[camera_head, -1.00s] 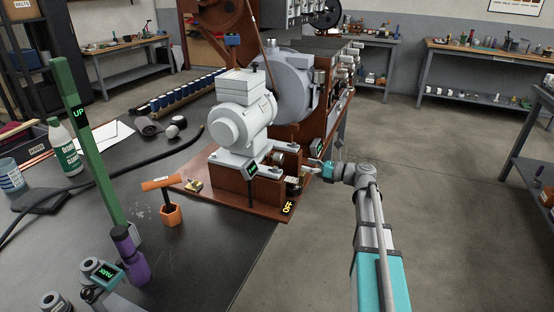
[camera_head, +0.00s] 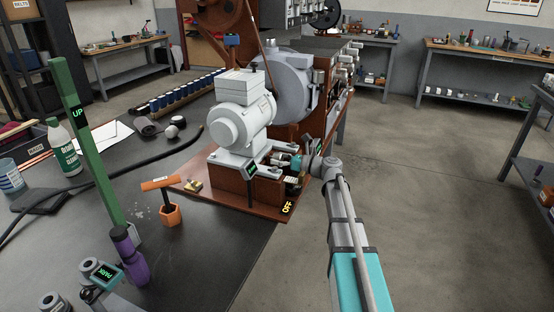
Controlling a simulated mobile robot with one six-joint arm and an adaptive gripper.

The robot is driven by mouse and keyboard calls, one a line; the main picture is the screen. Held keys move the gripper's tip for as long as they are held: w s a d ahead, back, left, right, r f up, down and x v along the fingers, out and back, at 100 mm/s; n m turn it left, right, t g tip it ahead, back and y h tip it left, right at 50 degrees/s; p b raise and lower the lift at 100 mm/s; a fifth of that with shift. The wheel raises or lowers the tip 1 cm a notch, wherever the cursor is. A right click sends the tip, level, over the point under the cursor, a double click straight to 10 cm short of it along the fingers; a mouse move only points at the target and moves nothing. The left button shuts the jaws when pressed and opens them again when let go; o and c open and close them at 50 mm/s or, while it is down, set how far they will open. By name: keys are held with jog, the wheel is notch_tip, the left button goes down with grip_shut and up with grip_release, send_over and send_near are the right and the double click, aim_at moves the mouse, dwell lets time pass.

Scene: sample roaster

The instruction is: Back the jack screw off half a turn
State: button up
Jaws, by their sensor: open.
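The jack screw cannot be made out; it would be small, and my arm end covers part of the right side of the motor mount. The white motor (camera_head: 243,110) stands on its grey plate and brown base block (camera_head: 228,183) at the table's right end. My gripper (camera_head: 286,160) reaches in from the right, just above the right end of the base block, next to the motor's foot. It is open. Its fingertips are too small and partly hidden to tell whether they touch anything.
A brown board (camera_head: 262,212) with an OFF label lies under the mount. Grey floor is free at right.

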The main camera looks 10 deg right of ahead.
jog(key=c, duration=1.1)
jog(key=shift+c, duration=0.2)
jog(key=shift+n, duration=0.6)
jog(key=n, duration=0.2)
jog(key=shift+n, duration=0.4)
jog(key=n, duration=0.3)
jog(key=shift+n, duration=0.3)
jog(key=n, duration=0.3)
jog(key=shift+n, duration=0.3)
jog(key=n, duration=0.4)
